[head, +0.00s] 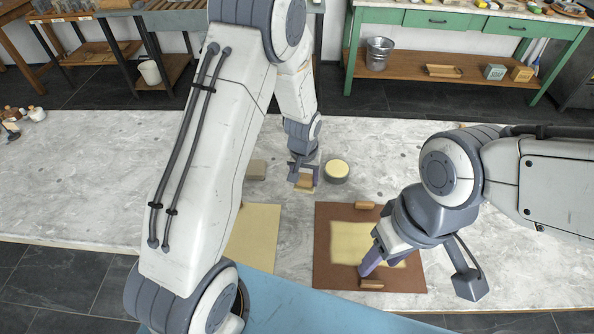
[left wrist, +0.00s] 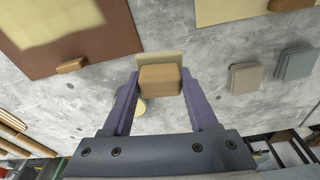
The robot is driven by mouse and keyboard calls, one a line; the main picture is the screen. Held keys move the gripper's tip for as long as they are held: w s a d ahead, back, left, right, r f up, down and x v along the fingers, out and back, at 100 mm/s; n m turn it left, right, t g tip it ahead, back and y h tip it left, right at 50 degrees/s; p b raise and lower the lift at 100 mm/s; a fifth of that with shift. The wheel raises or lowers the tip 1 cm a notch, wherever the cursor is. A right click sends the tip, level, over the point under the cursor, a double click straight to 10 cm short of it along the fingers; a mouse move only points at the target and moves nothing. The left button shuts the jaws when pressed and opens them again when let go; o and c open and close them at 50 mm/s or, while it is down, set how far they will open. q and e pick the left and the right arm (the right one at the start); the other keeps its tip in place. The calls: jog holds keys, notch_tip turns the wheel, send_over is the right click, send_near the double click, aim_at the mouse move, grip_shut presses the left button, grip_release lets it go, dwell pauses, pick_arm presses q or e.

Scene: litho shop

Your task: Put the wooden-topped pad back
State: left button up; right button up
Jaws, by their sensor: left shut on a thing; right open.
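The wooden-topped pad (head: 304,182) has a brown wooden block on top and a pale cream base. In the left wrist view the pad (left wrist: 160,78) sits between both fingers. My left gripper (head: 303,174) is shut on it, over the marble top just left of a round dark tin with a cream top (head: 336,170). Whether the pad touches the marble I cannot tell. My right gripper (head: 382,263) is open and empty over the brown mat (head: 331,276), above its pale sheet (head: 350,240).
Wooden blocks sit at the mat's back (head: 366,206) and front (head: 371,284) edges. A cream sheet (head: 262,225) lies left of it, partly behind my arm. A beige block (left wrist: 244,77) and a blue-grey block (left wrist: 296,63) stand nearby. Marble right of the mat is clear.

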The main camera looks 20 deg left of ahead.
pick_arm(q)
jog(key=w+d+r+n, duration=0.2)
jog(key=w+d+r, duration=0.15)
jog(key=w, duration=0.45)
jog(key=a+f+p, duration=0.1)
jog(key=a+f, duration=0.1)
jog(key=a, duration=0.1)
jog(key=w+a+f+p, duration=0.1)
jog(key=a+f+p, duration=0.1)
jog(key=a+f, duration=0.1)
jog(key=w+a+f+p, duration=0.1)
jog(key=a+f, duration=0.1)
jog(key=a, duration=0.2)
jog(key=shift+a+f+p, duration=0.2)
jog(key=shift+f+p, duration=0.15)
jog(key=shift+f, duration=0.05)
notch_tip(320, 180, down, 3)
jog(key=shift+f+p, duration=0.1)
jog(key=shift+p, duration=0.6)
jog(key=shift+f, duration=0.35)
